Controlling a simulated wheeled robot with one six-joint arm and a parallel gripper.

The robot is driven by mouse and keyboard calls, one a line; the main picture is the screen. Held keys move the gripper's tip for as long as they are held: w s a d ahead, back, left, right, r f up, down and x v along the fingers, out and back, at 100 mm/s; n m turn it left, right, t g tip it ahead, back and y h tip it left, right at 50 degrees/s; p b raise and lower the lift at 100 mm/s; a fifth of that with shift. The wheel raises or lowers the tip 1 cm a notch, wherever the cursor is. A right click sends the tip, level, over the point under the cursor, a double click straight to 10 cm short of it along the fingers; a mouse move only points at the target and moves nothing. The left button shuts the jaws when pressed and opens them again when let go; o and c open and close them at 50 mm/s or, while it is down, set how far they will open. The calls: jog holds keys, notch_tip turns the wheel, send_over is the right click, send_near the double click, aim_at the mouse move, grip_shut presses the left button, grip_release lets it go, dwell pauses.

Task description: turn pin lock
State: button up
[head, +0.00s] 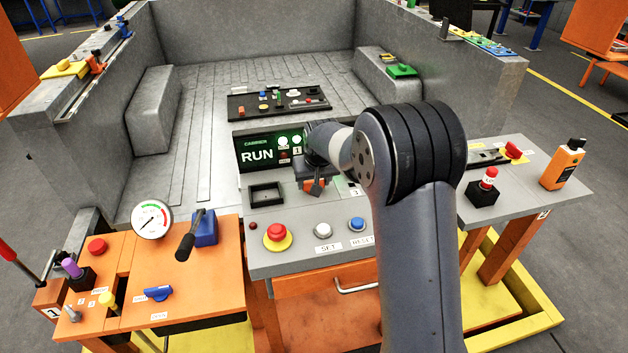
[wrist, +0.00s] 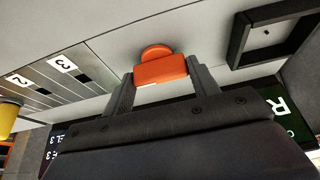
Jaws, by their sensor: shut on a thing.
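An orange knob (wrist: 160,68) with a rounded orange part behind it stands at the grey console surface. My gripper (head: 315,187) is over the middle of the console in the head view, and its two dark fingers (wrist: 162,75) are shut on the knob from both sides in the wrist view. The knob is mostly hidden by my gripper in the head view. I cannot read a label that names it the pin lock.
A black square frame (head: 266,194) lies left of my gripper. A green RUN display (head: 258,155) stands behind it. A red button (head: 276,233), white button (head: 323,230) and blue button (head: 357,224) are in front. A blue lever (head: 204,228) stands on the orange bench.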

jog(key=shift+m, duration=0.4)
jog(key=m, duration=0.1)
jog(key=m+h+b, duration=0.1)
jog(key=m, duration=0.1)
jog(key=shift+a+f+m+h, duration=0.1)
jog(key=shift+a+m+h, duration=0.05)
jog(key=shift+m+h, duration=0.15)
jog(key=m+b, duration=0.1)
jog(key=m, duration=0.1)
jog(key=m+h, duration=0.1)
jog(key=m, duration=0.1)
jog(key=shift+w+a+h+b, duration=0.1)
jog(key=shift+h+b, duration=0.2)
jog(key=shift+b, duration=0.05)
jog(key=m+g, duration=0.1)
jog(key=m, duration=0.1)
jog(key=m+h, duration=0.1)
jog(key=m, duration=0.2)
jog(key=shift+a+g, duration=0.1)
jog(key=shift+g, duration=0.3)
jog(key=shift+w+m+g+h+p, duration=0.1)
jog(key=shift+m+g+h+p, duration=0.25)
jog(key=shift+m, duration=0.8)
jog(key=shift+w+m+g+h+p, duration=0.15)
jog(key=shift+m+g+p, duration=0.35)
jog(key=shift+m, duration=0.65)
jog(key=shift+s, duration=0.1)
jog(key=o, duration=1)
